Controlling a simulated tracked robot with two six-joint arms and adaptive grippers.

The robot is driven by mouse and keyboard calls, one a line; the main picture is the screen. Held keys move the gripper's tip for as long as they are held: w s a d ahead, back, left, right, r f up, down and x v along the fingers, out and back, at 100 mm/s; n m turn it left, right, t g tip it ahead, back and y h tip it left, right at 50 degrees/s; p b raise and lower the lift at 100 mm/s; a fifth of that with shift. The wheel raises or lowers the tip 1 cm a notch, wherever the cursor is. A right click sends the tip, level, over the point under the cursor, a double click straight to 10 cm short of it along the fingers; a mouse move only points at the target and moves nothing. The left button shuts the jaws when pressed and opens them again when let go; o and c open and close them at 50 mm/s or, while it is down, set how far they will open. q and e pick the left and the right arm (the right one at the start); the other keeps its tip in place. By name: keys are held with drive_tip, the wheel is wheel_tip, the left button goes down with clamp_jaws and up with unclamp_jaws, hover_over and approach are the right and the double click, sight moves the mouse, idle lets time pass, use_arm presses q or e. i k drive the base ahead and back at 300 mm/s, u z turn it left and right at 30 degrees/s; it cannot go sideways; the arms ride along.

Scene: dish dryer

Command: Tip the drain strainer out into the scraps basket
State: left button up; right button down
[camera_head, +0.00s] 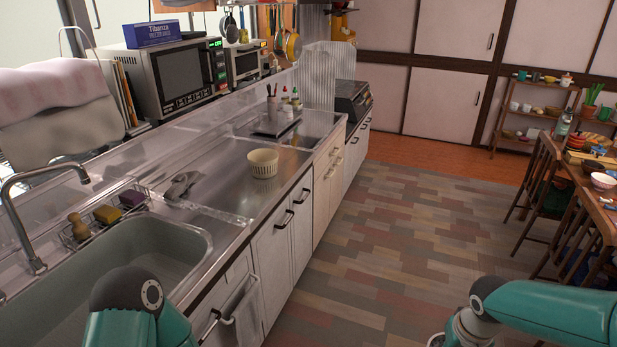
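A cream ribbed round tub (263,163), which looks like the scraps basket, stands upright on the steel counter (220,193) right of the sink. Its inside is mostly pale, and I cannot make out any contents. I cannot pick out a drain strainer; part of the grey sink (150,247) floor is hidden behind my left arm. My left arm comes up at the bottom over the sink's front edge, and its gripper is out of view. My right arm is at the bottom right above the floor, and its gripper fingers do not show.
A wire caddy with a brush and sponges (107,213) sits at the sink's back edge, near the faucet (38,262). A crumpled grey item (182,186) lies between sink and tub. A towel (246,311) hangs on the cabinet front.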

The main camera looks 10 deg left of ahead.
sight(264, 163)
drive_tip(key=z, duration=0.65)
drive_tip(key=i, duration=4.05)
drive_tip(key=u, duration=0.45)
